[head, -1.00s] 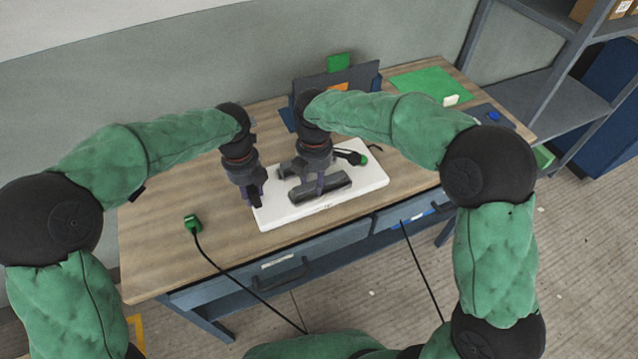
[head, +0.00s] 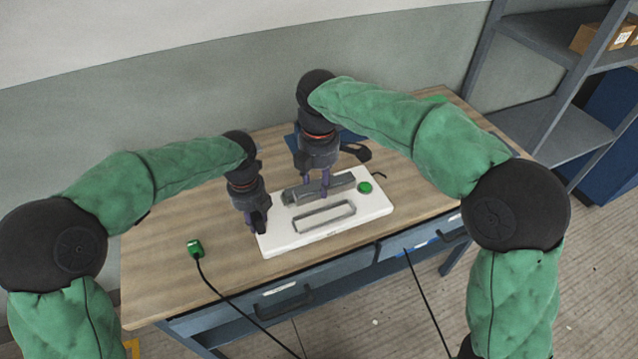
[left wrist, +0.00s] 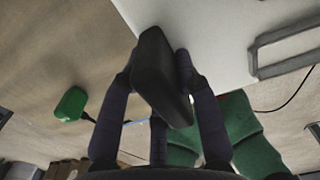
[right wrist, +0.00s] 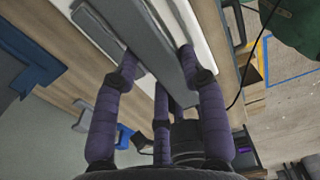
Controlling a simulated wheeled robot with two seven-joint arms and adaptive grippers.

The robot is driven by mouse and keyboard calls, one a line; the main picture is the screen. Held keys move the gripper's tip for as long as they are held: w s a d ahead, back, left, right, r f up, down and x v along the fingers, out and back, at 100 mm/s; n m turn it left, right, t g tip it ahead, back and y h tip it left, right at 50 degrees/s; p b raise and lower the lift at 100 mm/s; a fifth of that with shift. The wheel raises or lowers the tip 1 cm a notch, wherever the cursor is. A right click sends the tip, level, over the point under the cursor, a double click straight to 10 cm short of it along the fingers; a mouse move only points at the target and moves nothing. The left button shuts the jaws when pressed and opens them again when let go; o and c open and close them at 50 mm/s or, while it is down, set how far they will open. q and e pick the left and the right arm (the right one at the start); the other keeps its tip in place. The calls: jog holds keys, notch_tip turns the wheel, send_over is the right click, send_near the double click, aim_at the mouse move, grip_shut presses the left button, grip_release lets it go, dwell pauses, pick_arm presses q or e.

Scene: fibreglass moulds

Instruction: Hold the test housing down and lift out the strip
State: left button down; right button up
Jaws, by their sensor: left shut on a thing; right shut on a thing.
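The test housing (head: 377,208) is a flat white slab on the wooden table, with a raised grey rectangular frame (head: 324,216) on top and a green round button (head: 365,187) at its right end. The dark grey strip (head: 341,183) appears raised behind the frame, whose inside shows empty. My right gripper (head: 324,193) is shut on the strip, also seen between its fingers in the right wrist view (right wrist: 150,40). My left gripper (head: 258,224) is shut on a black block (left wrist: 160,80) at the housing's left end. Whether the block belongs to the housing is unclear.
A green connector (head: 194,248) with a black cable lies on the table to the left. Grey shelving (head: 545,85) stands at the right. My right arm hides part of the table's back right. The front left of the table (head: 160,285) is bare.

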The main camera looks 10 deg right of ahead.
pick_arm(q)
jog(key=c, duration=0.8)
grip_release()
notch_tip(320, 180, up, 12)
